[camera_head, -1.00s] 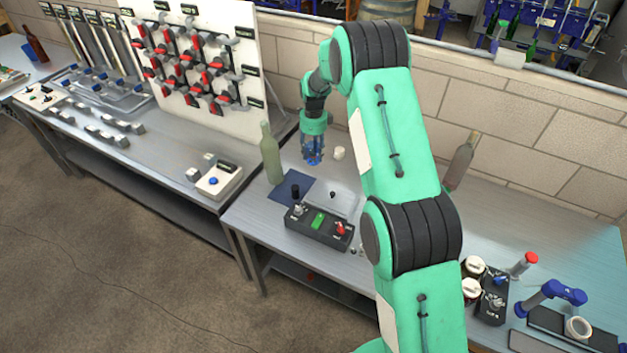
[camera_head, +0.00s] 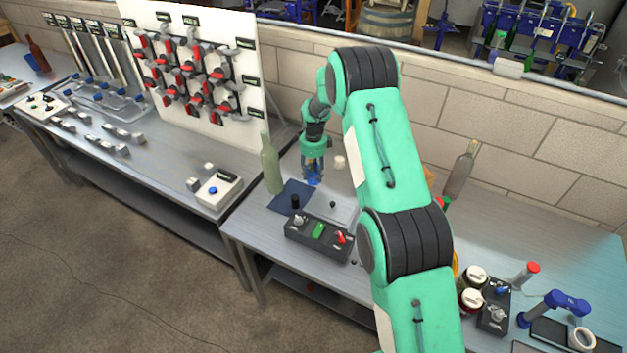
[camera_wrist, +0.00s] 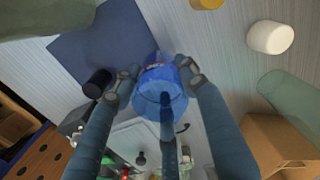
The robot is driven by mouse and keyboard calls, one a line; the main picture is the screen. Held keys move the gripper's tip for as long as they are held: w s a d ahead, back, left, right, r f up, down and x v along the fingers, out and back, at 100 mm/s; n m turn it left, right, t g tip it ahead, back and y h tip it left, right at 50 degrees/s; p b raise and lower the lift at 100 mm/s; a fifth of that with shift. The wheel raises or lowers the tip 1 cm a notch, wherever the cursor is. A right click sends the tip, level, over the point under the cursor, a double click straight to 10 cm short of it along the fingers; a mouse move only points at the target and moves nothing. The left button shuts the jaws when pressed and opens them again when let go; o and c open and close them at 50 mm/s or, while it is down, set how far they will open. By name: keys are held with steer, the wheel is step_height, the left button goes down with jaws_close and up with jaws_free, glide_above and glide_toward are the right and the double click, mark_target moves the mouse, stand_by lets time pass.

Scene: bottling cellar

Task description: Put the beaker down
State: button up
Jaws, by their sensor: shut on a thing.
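My gripper (camera_head: 313,178) is shut on a blue see-through beaker (camera_wrist: 158,88). In the wrist view its fingers lie on both sides of the beaker. In the head view the beaker is small and mostly covered by my fingers, low over the bench. A dark blue mat (camera_head: 291,196) lies on the bench just left of and in front of my gripper. In the wrist view the beaker overlaps the right edge of the mat (camera_wrist: 105,48). I cannot tell whether its base touches the bench.
A pale green bottle (camera_head: 271,168) stands left of my gripper, behind the mat. A white cylinder (camera_head: 339,162) stands to its right. A black cylinder (camera_head: 295,202) stands near the mat's right edge. A control box (camera_head: 318,238) is in front. A cardboard box (camera_wrist: 280,140) shows in the wrist view.

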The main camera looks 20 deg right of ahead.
mark_target(314, 179)
steer(key=shift+f, duration=1.9)
steer(key=shift+f, duration=0.1)
steer(key=o, duration=1.1)
step_height(314, 179, up, 12)
steer(key=shift+r, duration=0.15)
